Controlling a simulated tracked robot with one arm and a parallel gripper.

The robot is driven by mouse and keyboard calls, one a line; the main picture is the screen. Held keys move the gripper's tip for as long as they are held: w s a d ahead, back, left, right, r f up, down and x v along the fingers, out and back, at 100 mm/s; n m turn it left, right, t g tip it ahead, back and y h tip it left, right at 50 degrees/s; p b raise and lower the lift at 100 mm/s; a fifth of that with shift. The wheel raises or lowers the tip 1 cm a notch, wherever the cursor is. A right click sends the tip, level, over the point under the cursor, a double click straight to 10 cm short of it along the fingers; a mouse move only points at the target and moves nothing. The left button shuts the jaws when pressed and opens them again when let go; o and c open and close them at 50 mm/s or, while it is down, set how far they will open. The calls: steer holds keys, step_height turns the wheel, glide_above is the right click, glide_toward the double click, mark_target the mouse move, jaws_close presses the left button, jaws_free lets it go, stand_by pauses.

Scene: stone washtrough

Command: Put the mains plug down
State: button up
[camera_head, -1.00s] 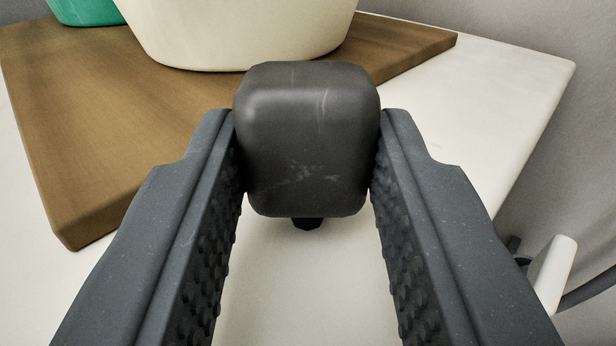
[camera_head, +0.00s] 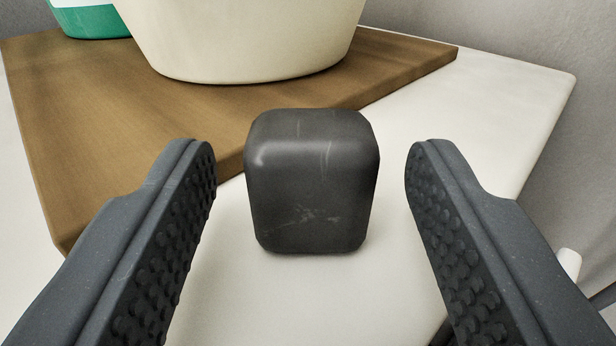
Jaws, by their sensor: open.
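The mains plug (camera_head: 312,185) is a dark grey rounded block with pale scratches. It stands upright on the white surface (camera_head: 290,300), just in front of the brown board. My gripper (camera_head: 312,165) is open, with one textured finger on each side of the plug. There is a clear gap between each finger and the plug, so neither touches it. The plug's far side and its pins are hidden.
A brown wooden board (camera_head: 90,150) lies behind and to the left of the plug. A cream container (camera_head: 245,40) and a green and white container (camera_head: 85,18) stand on it. The white surface ends at the right, where a small white object (camera_head: 569,262) shows.

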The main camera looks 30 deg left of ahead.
steer(key=p+v, duration=0.1)
steer(key=v, duration=1.1)
steer(key=shift+r, duration=0.25)
steer(key=w+d+r+h, duration=0.3)
steer(key=w+r, duration=0.1)
steer(key=r, duration=0.3)
steer(key=w+d+r+h, duration=0.3)
steer(key=w+r, duration=0.1)
steer(key=r, duration=0.4)
step_height(320, 180, up, 14)
steer(key=s+m+h, duration=0.2)
steer(key=h, duration=0.1)
steer(key=s+a+r+m, duration=0.1)
steer(key=s+a+r, duration=0.4)
steer(key=s+r, duration=0.4)
steer(key=s+a+r+m, duration=0.2)
steer(key=s+a+r, duration=0.3)
steer(key=s+r, duration=0.5)
step_height(320, 180, up, 5)
steer(key=shift+s+a+f+g+y, duration=0.15)
steer(key=shift+s+a+g+y, duration=0.15)
steer(key=shift+a+y, duration=0.1)
